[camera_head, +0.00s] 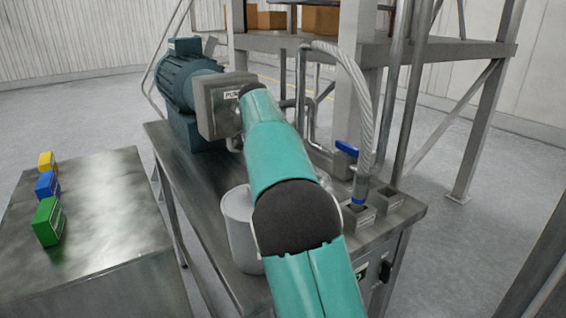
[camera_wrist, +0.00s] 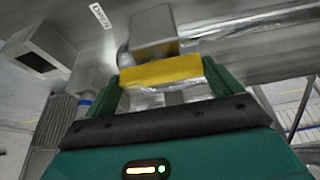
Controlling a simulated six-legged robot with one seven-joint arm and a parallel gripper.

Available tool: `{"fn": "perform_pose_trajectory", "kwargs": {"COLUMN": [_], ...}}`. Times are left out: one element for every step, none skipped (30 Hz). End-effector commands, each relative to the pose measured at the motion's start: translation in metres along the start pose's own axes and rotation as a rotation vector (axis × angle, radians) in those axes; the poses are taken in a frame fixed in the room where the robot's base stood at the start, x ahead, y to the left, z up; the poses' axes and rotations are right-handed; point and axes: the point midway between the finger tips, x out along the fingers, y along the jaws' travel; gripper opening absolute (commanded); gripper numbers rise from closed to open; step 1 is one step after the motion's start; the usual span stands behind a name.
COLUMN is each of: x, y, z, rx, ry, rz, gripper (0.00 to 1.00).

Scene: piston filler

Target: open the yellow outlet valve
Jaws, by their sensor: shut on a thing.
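The yellow outlet valve handle (camera_wrist: 160,71) shows in the wrist view as a wide yellow bar lying across the picture, in front of a grey metal block (camera_wrist: 154,32). The green fingers of my gripper (camera_wrist: 163,84) are at its two ends, and my gripper is shut on it. A silvery metal part (camera_wrist: 165,96) shows just below the bar between the fingers. In the head view my teal arm reaches over the metal bench and hides both the yellow handle and my gripper.
A blue motor (camera_head: 188,85) and pump box (camera_head: 219,104) stand at the back of the bench (camera_head: 165,140). A blue-handled valve (camera_head: 347,148) and hose (camera_head: 358,85) are right of my arm, a white container (camera_head: 240,225) left. A side table (camera_head: 105,225) holds coloured blocks.

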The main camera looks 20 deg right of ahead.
Motion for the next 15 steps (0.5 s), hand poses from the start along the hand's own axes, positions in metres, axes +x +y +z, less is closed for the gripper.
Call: {"fn": "perform_pose_trajectory", "kwargs": {"x": [0.0000, 0.0001, 0.0001, 0.0001, 0.0001, 0.0001, 0.0002, 0.0001, 0.0002, 0.0002, 0.0001, 0.0001, -0.0001, -0.0005, -0.0018], "y": [-0.0006, -0.0006, -0.0005, -0.0005, -0.0005, -0.0005, -0.0005, -0.0005, -0.0004, -0.0003, -0.0003, -0.0002, -0.0002, -0.0002, -0.0002], "z": [-0.0012, -0.0012, -0.0013, -0.0013, -0.0013, -0.0013, -0.0013, -0.0012, -0.0011, -0.0010, -0.0009, -0.0008, -0.0007, -0.0007, -0.0006], "rx": [0.003, 0.003, 0.003, 0.003, 0.003, 0.003, 0.003, 0.003, 0.002, 0.002, 0.002, 0.001, 0.001, 0.001, 0.001], "ry": [0.002, 0.002, 0.002, 0.002, 0.002, 0.002, 0.002, 0.002, 0.002, 0.002, 0.002, 0.001, 0.001, 0.001, 0.001], "rz": [-0.003, -0.003, -0.004, -0.003, -0.003, -0.004, -0.004, -0.003, -0.003, -0.003, -0.002, -0.002, -0.002, -0.002, -0.002], "gripper": [0.68, 0.68, 0.68, 0.68, 0.68, 0.95, 1.00, 1.00, 1.00, 1.00, 1.00, 1.00, 1.00, 1.00, 1.00]}}
